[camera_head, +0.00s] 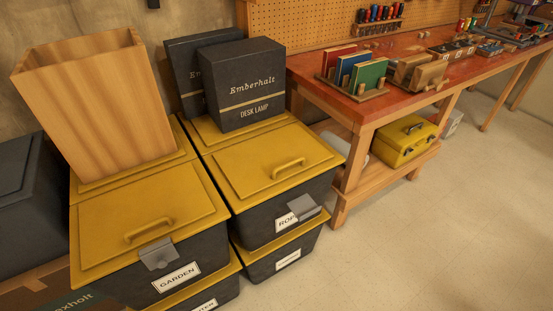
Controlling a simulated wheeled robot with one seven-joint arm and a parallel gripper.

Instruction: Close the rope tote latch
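The rope tote (265,232) is a dark bin with a yellow lid (265,162), upper in the right-hand stack. Its lid looks seated and has a raised yellow handle (288,166). The grey rope tote latch (304,207) sits on the front wall below the lid rim, tilted outward and apart from the rim. It covers part of the white label (285,222), so only "ROP" reads. My gripper is not in view.
The garden tote (130,285) stands at left, its grey latch (157,253) lying against the lid rim. A red workbench (400,75) stands right. The floor (410,250) in front is clear.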

